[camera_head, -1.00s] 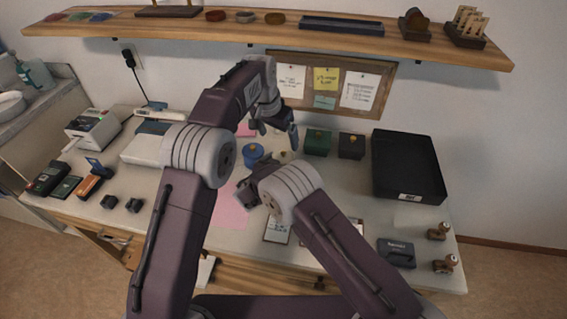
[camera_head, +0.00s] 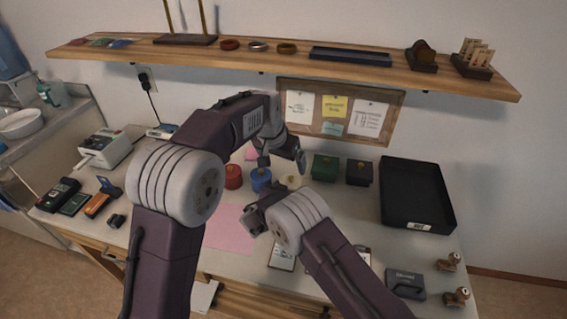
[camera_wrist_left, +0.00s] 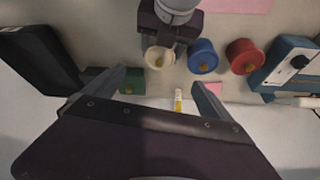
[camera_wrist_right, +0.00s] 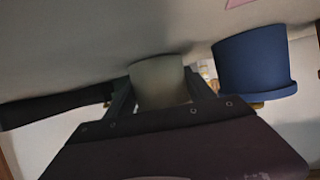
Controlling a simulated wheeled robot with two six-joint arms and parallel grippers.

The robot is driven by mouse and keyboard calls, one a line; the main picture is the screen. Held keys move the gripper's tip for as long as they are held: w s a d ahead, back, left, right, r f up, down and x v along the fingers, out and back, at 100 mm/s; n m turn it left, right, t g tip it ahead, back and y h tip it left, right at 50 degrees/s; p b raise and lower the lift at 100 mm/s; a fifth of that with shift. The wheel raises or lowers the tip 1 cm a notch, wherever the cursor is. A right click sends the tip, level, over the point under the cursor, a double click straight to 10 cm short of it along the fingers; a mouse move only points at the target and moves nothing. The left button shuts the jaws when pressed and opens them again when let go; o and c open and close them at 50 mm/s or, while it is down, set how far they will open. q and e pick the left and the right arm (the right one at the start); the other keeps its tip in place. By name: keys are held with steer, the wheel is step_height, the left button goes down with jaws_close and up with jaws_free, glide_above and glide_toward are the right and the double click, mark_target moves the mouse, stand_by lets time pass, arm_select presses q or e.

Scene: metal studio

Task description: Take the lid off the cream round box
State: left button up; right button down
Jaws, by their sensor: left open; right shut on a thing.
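The cream round box (camera_head: 293,182) stands on the desk, partly hidden behind my arms in the head view. Its lid with a gold knob (camera_wrist_left: 159,62) shows from above in the left wrist view, and the lid is on. My right gripper (camera_wrist_right: 160,96) is shut on the cream box's body from the side; the box's pale wall (camera_wrist_right: 158,76) fills the space between its fingers. My left gripper (camera_wrist_left: 160,82) is open and empty, above the cream box and apart from it; it also shows in the head view (camera_head: 283,160).
A blue round box (camera_head: 261,180) and a red one (camera_head: 233,177) stand left of the cream box. Green (camera_head: 325,168) and dark (camera_head: 359,172) boxes and a black tray (camera_head: 418,216) stand to the right. A wooden shelf (camera_head: 290,62) runs above the desk.

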mark_target(290, 179)
arm_select(q)
steer(key=x, duration=1.2)
steer(key=shift+w+f, duration=0.1)
arm_select(e)
steer(key=shift+w, duration=0.1)
arm_select(q)
steer(key=c, duration=1.6)
steer(key=shift+r, duration=0.25)
steer(key=shift+c, duration=0.2)
steer(key=shift+r, duration=0.9)
steer(key=shift+r, duration=2)
arm_select(e)
steer(key=shift+c, duration=1.3)
jaws_free()
